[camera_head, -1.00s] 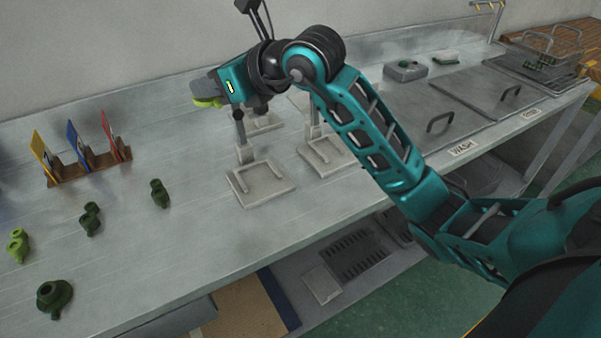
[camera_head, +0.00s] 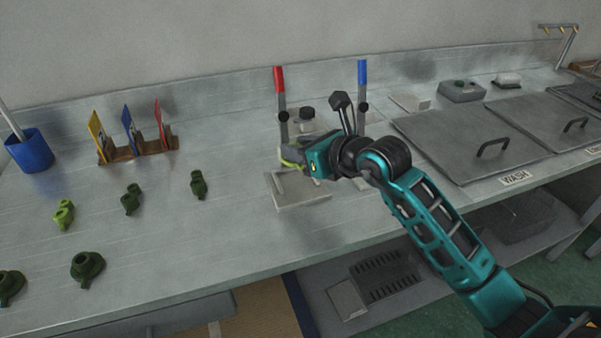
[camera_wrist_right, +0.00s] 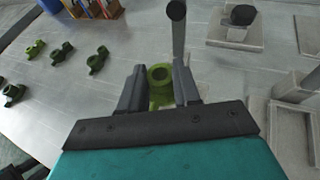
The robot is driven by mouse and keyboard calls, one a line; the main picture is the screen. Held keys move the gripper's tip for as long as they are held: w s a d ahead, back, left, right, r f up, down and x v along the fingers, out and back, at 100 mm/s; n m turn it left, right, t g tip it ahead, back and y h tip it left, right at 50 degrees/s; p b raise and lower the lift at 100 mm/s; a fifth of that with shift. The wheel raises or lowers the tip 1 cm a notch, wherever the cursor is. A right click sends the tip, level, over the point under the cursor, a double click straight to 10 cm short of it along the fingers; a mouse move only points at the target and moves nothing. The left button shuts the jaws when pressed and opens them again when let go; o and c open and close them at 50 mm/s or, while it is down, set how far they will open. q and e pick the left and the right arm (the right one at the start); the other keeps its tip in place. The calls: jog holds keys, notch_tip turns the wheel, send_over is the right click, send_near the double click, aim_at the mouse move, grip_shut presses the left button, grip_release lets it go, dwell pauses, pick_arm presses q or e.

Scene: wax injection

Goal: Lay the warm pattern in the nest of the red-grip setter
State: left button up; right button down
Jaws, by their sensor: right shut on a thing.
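My right gripper (camera_head: 290,157) is shut on a yellow-green pattern (camera_wrist_right: 160,88), which shows between the two fingers in the right wrist view. In the head view the gripper is over the red-grip setter, whose red handle (camera_head: 279,80) stands upright behind it. That setter's pale square base (camera_head: 304,202) lies below, with its raised nest partly hidden by the gripper. The pattern appears apart from the base, but the gap is hard to judge. The blue-grip setter (camera_head: 362,72) stands to the right, mostly hidden by my right arm. My left gripper is not in view.
Several green patterns lie on the bench at left, including a bright one (camera_head: 64,214) and a dark one (camera_head: 198,184). A card rack (camera_head: 140,152) and a blue cup (camera_head: 31,151) stand behind them. The lidded wash tank (camera_head: 470,140) is at right.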

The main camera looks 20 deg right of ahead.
aim_at(301, 185)
notch_tip(301, 185, down, 5)
jog(key=shift+f+b, duration=0.15)
jog(key=shift+b, duration=0.15)
jog(key=shift+f, duration=0.25)
jog(key=shift+f, duration=0.15)
jog(key=c, duration=1.2)
grip_release()
jog(key=shift+c, duration=0.2)
jog(key=o, duration=0.4)
jog(key=shift+o, duration=0.2)
jog(key=shift+s+r, duration=0.1)
jog(key=shift+r, duration=0.15)
jog(key=v, duration=1.1)
jog(key=shift+s+d+r+p, duration=0.2)
jog(key=shift+s+d+p, duration=0.05)
jog(key=shift+s+p, duration=0.05)
